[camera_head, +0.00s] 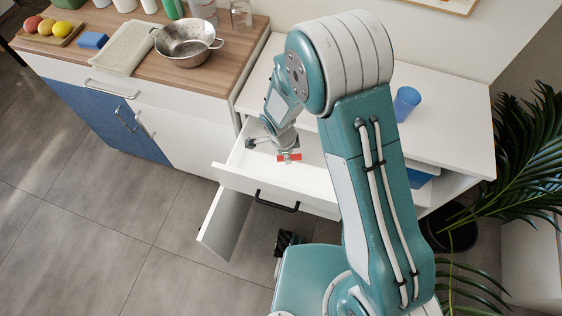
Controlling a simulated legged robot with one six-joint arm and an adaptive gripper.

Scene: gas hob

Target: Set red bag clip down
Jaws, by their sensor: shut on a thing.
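The red bag clip (289,157) shows as a small red piece at the tip of my gripper (287,152). My gripper is shut on it. My arm covers the right part of the drawer.
A blue cup (406,103) stands on the white cabinet top (450,135). A cabinet door (224,220) hangs open below the drawer. The wooden counter (140,75) on the left holds a colander (184,45), a cloth (123,48) and a blue sponge (92,40). A plant (525,150) stands at right.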

